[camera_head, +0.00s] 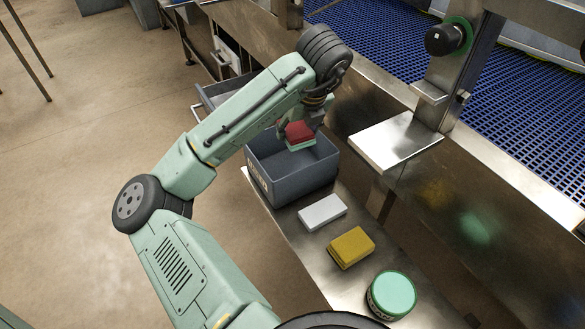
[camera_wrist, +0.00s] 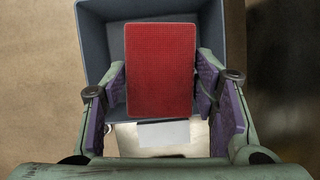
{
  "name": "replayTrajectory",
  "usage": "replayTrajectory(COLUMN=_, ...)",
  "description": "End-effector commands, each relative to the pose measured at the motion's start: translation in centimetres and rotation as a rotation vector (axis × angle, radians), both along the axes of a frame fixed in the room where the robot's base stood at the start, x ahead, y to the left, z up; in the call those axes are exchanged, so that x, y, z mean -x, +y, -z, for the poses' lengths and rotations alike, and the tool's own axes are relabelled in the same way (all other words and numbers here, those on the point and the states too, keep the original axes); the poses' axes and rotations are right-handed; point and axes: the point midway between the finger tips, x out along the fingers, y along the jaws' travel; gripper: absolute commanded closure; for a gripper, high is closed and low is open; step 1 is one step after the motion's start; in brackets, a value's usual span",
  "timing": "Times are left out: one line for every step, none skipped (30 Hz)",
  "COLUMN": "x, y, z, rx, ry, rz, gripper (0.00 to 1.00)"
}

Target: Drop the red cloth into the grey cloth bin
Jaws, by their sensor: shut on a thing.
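The red cloth (camera_head: 299,132) is a small folded block, held between the fingers of my gripper (camera_head: 301,122). In the wrist view the red cloth (camera_wrist: 160,70) fills the space between the two purple-padded fingers of my gripper (camera_wrist: 162,88). The grey cloth bin (camera_head: 291,181) is an open-topped box on the metal bench. The cloth is above the bin's opening. In the wrist view the grey bin (camera_wrist: 97,50) lies behind and below the cloth. The bin's floor is mostly hidden.
On the bench (camera_head: 300,243) in front of the bin lie a white folded cloth (camera_head: 322,211) and a yellow folded cloth (camera_head: 351,247). A round tub with a green lid (camera_head: 392,295) stands nearer. A metal plate (camera_head: 395,146) juts out right of the bin. A blue mesh conveyor (camera_head: 390,60) runs behind.

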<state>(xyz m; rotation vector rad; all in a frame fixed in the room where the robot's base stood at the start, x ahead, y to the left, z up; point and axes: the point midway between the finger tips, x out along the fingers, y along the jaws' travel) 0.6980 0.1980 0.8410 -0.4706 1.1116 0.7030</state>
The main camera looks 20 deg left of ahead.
Motion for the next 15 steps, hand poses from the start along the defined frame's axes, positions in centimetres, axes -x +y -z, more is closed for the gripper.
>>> replayTrajectory(x=0.0, y=0.0, z=1.2, rx=0.000, ry=0.000, rz=0.000, gripper=0.73)
replayTrajectory(x=0.0, y=0.0, z=1.6, rx=0.000, ry=0.000, rz=0.000, gripper=0.73)
replayTrajectory(x=0.0, y=0.0, z=2.1, rx=0.000, ry=0.000, rz=0.000, gripper=0.73)
replayTrajectory(x=0.0, y=0.0, z=2.4, rx=0.000, ry=0.000, rz=0.000, gripper=0.73)
replayTrajectory(x=0.0, y=0.0, z=2.8, rx=-0.001, ry=-0.001, rz=0.000, gripper=0.73)
replayTrajectory(x=0.0, y=0.0, z=3.2, rx=-0.001, ry=0.000, rz=0.000, gripper=0.73)
replayTrajectory(x=0.0, y=0.0, z=3.5, rx=-0.001, ry=0.000, rz=0.000, gripper=0.73)
replayTrajectory(x=0.0, y=0.0, z=3.7, rx=-0.001, ry=0.000, rz=0.000, gripper=0.73)
replayTrajectory(x=0.0, y=0.0, z=3.9, rx=-0.001, ry=0.000, rz=0.000, gripper=0.73)
replayTrajectory(x=0.0, y=0.0, z=4.0, rx=-0.001, ry=0.000, rz=0.000, gripper=0.73)
replayTrajectory(x=0.0, y=0.0, z=4.1, rx=-0.001, ry=0.000, rz=0.000, gripper=0.73)
replayTrajectory(x=0.0, y=0.0, z=4.2, rx=-0.001, ry=0.000, rz=0.000, gripper=0.73)
replayTrajectory(x=0.0, y=0.0, z=4.2, rx=-0.001, ry=0.000, rz=0.000, gripper=0.73)
replayTrajectory(x=0.0, y=0.0, z=4.1, rx=-0.001, ry=0.000, rz=0.000, gripper=0.73)
replayTrajectory(x=0.0, y=0.0, z=4.1, rx=-0.001, ry=0.000, rz=0.000, gripper=0.73)
